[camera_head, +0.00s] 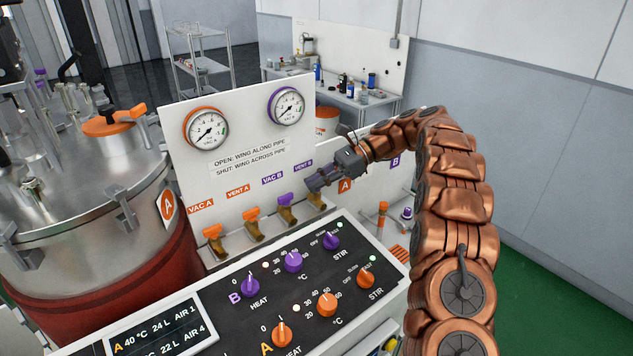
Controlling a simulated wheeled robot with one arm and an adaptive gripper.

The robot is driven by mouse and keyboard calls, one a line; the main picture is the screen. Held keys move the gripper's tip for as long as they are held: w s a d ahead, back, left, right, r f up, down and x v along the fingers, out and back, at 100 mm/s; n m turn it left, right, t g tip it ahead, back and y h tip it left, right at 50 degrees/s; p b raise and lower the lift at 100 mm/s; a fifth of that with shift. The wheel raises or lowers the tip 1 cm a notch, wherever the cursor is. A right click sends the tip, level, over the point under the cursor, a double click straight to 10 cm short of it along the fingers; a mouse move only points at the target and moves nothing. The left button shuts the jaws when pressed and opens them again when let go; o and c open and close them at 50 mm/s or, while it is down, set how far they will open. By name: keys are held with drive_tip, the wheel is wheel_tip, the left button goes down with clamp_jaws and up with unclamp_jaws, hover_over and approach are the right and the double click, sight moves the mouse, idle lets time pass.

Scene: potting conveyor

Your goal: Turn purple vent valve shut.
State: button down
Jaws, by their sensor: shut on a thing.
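The purple vent valve is the rightmost of the row on the white panel, under the VENT B label (303,166). Its brass body (316,201) shows just below my gripper. Its purple wing is mostly hidden by the fingers, so I cannot tell its angle. My gripper (314,183) is at this valve, reaching in from the right, with its fingers shut on the wing. The panel's text says open is wing along pipe and shut is wing across pipe.
The purple VAC B valve (286,200) stands close left of my gripper. The orange VENT A valve (252,215) and VAC A valve (213,232) follow further left. A black control panel with knobs (293,262) lies in front. Two gauges (289,106) are above. A steel vessel (80,190) stands left.

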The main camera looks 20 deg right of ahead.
drive_tip(key=shift+f, duration=0.35)
drive_tip(key=c, duration=1.4)
unclamp_jaws()
drive_tip(key=shift+s, duration=0.1)
drive_tip(key=shift+o, duration=0.9)
drive_tip(key=shift+w, duration=0.2)
drive_tip(key=shift+s+r, duration=0.1)
drive_tip(key=shift+r, duration=0.05)
drive_tip(key=shift+r, duration=0.2)
drive_tip(key=shift+m+t, duration=0.4)
